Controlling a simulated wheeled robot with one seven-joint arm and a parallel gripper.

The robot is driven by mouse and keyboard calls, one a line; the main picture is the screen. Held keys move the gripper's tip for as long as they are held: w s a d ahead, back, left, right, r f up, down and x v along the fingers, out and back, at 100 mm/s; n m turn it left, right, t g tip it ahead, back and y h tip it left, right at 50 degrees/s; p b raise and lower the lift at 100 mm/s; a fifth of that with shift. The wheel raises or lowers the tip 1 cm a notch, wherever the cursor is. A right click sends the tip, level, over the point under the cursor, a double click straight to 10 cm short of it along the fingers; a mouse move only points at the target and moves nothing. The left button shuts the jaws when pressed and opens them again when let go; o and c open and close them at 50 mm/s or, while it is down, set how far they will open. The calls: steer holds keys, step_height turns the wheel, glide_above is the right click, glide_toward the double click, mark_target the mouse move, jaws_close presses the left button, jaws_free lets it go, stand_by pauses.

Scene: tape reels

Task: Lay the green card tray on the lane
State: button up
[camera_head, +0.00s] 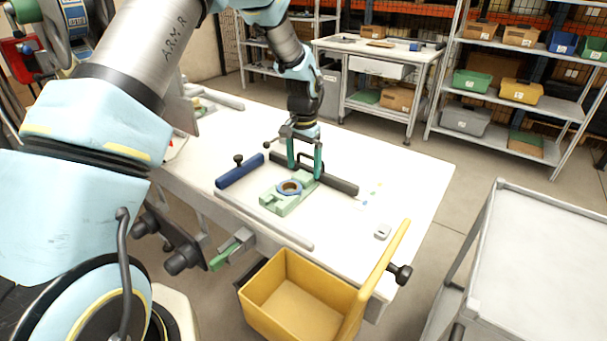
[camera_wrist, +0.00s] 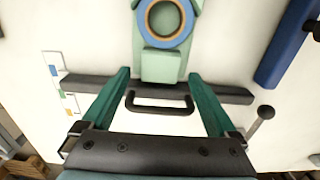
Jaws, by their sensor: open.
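A pale green block-like tray (camera_head: 278,203) lies on the white table, with a blue-rimmed ring (camera_head: 290,187) on top. The tray also shows at the top of the wrist view (camera_wrist: 161,65). It is the only tray-like green piece I see on the tabletop; I cannot tell for sure that it is the card tray. My gripper (camera_head: 305,171) is open, its two teal fingers pointing down beside the tray's far end. In the wrist view (camera_wrist: 158,78) a black handle (camera_wrist: 160,108) shows between the fingers, not gripped. I cannot make out a marked lane.
A dark bar (camera_head: 340,185) lies by the fingers, and a blue bar (camera_head: 240,171) with a black knob lies to the left. A small pale item (camera_head: 382,232) sits near the right. A yellow bin (camera_head: 290,314) hangs at the front edge. The table's right part is mostly clear.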

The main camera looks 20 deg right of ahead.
step_height(320, 180, up, 9)
steer(key=b, duration=0.2)
stand_by(0.6)
